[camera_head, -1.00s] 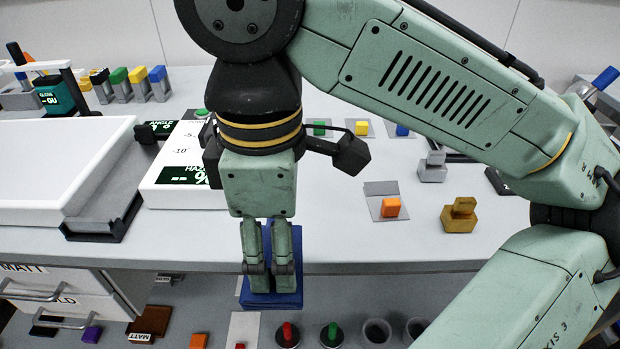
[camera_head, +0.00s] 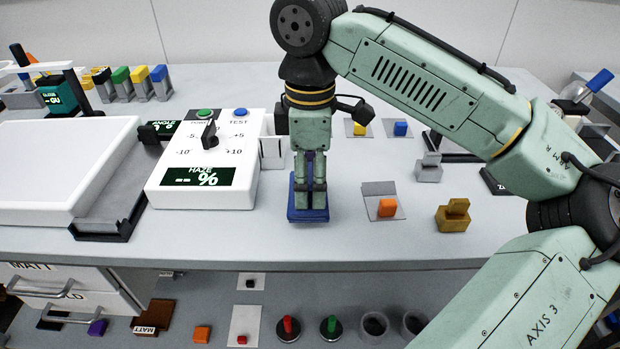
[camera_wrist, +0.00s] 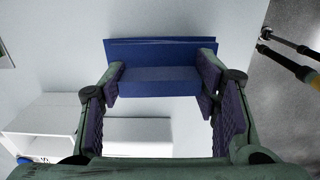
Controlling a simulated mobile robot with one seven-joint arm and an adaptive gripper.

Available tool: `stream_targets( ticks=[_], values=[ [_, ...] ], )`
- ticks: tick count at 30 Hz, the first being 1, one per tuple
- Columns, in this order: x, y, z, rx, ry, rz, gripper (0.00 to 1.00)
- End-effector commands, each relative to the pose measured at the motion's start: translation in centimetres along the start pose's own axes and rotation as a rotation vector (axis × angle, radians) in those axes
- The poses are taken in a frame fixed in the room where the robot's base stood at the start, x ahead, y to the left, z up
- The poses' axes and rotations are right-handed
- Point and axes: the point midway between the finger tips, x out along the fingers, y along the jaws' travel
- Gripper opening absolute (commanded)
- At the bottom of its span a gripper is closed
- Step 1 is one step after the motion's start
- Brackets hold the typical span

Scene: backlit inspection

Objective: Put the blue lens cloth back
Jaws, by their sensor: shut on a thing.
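The blue lens cloth (camera_head: 307,213) looks like a flat, folded blue block. My gripper (camera_head: 310,190) points down and is shut on it. In the wrist view the cloth (camera_wrist: 160,54) spans the gap between the two fingertips, its raised middle part between them. In the head view it shows over the grey bench top, right of the haze meter; whether it touches the bench I cannot tell. My gripper hides what lies directly behind it.
The white haze meter (camera_head: 204,165) stands close on the left. An orange block (camera_head: 387,208) on a grey pad and a brass block (camera_head: 453,216) stand to the right. A white panel (camera_head: 60,165) fills the left. The bench front strip is clear.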

Motion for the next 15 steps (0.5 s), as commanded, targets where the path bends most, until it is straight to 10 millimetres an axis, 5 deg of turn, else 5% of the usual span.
stream_targets(
  ticks=[14, 15],
  values=[
    [1.46, -0.03, -0.03, 0.0, 0.001, 0.0, 0.3],
    [1.45, -0.01, -0.02, 0.001, 0.0, 0.001, 0.57]
  ],
)
